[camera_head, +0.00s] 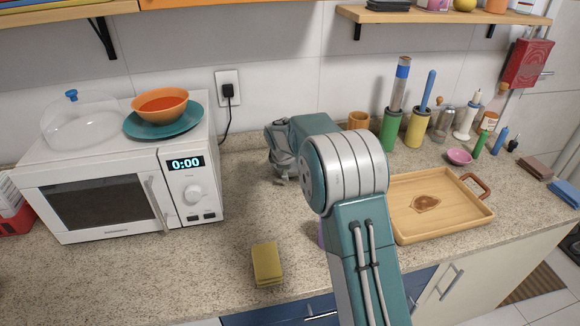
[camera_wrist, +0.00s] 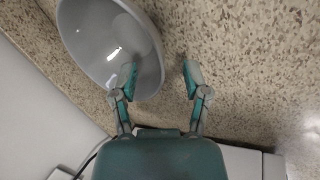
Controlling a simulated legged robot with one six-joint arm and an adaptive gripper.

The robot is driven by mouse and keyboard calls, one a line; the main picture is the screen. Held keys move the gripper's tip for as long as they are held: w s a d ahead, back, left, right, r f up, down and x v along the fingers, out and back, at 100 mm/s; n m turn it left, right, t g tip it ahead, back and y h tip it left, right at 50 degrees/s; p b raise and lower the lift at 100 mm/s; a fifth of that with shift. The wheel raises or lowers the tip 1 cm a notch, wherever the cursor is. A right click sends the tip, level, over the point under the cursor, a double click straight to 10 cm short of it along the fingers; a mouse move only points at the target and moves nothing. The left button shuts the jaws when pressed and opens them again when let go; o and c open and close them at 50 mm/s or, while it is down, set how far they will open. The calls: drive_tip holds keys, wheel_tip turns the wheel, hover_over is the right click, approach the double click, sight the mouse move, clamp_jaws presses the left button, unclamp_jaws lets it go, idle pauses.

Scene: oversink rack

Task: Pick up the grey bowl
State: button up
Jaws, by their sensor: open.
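The grey bowl (camera_wrist: 112,48) is in the upper left of the wrist view, with its hollow inside showing and its top left cut off by the frame. My gripper (camera_wrist: 159,72) is open. Its left finger overlaps the inside of the bowl, and its right finger is over bare counter outside the bowl. The bowl's right rim lies between the two fingers in the picture; I cannot tell whether either finger touches it. In the head view my gripper (camera_head: 280,150) is near the wall, partly hidden by my arm, and the bowl cannot be made out clearly there.
A microwave (camera_head: 110,185) stands at left, bearing an orange bowl (camera_head: 160,104) on a teal plate (camera_head: 190,122) and a clear dome. A yellow sponge (camera_head: 267,264) lies near the front edge. A wooden tray (camera_head: 465,213) and several utensil holders are at right. Shelves hang above.

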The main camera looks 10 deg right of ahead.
drive_tip(key=x, duration=0.4)
drive_tip(key=shift+w, duration=0.2)
clamp_jaws()
drive_tip(key=shift+s, duration=0.1)
